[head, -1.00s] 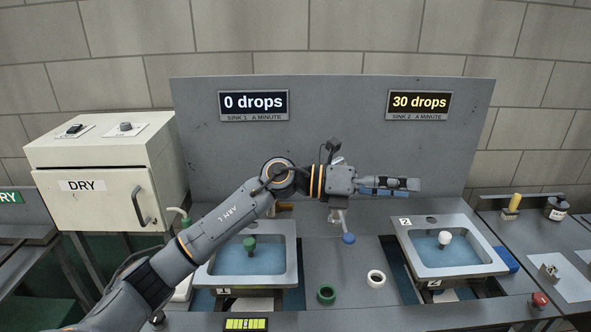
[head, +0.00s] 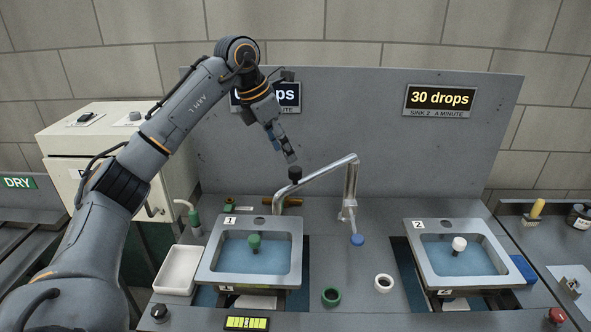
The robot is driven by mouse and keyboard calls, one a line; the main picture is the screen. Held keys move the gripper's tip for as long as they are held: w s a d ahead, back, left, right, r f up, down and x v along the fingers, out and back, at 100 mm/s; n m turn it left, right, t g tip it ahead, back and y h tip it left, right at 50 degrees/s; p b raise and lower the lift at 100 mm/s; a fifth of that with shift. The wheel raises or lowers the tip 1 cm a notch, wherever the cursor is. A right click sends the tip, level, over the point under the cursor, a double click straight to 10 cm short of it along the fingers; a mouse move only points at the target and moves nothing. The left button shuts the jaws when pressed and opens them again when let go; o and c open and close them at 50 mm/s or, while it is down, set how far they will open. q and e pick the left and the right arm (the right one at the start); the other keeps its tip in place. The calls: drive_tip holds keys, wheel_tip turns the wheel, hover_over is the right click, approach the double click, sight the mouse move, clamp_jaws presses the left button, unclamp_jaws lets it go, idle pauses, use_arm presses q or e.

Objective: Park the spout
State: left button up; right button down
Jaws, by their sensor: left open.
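The silver spout (head: 325,174) rises from behind sink 1 (head: 207,262) and reaches right. A black knob (head: 295,173) stands by the spout's left part. My left gripper (head: 290,156) is open and empty, pointing down just above this black knob; contact cannot be made out. My right gripper is out of view.
A green ring (head: 331,297) and a white ring (head: 384,283) lie on the counter between the sinks. A white tray (head: 178,268) stands left of sink 1. The sink 2 display (head: 440,97) reads 30 drops; my arm partly covers the other display (head: 288,97).

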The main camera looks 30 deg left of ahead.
sight(293, 169)
use_arm(q)
drive_tip(key=p+x, duration=0.1)
drive_tip(key=x, duration=0.7)
drive_tip(key=shift+w+f+p, duration=0.15)
drive_tip(key=shift+p, duration=0.15)
clamp_jaws()
